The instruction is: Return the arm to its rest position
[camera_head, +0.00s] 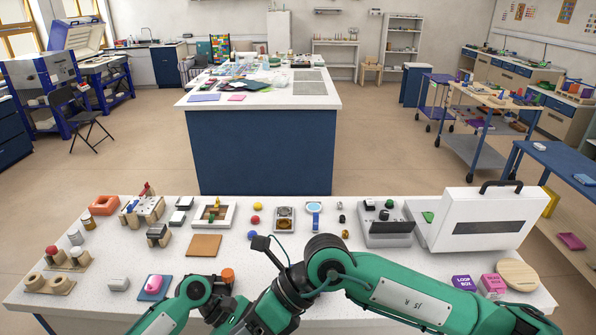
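My two green arms cross the front of the white worktable (330,218). The larger arm comes in from the right, bends at a black-capped joint near the middle and runs down to the left. The other arm shows at the lower left, bent beside an orange cylinder and a blue mat with a pink piece (154,284). A small black block on a cable sticks up by the larger arm. I see no fingertips of either gripper; they are hidden by the arm links or below the picture. Nothing held is visible.
A white case with a dark window (490,218) stands at the right, beside a grey device (387,232). Pink and purple boxes (491,285) and a round wooden board (517,274) lie near the right arm. A brown square (204,245) and wooden holders sit left.

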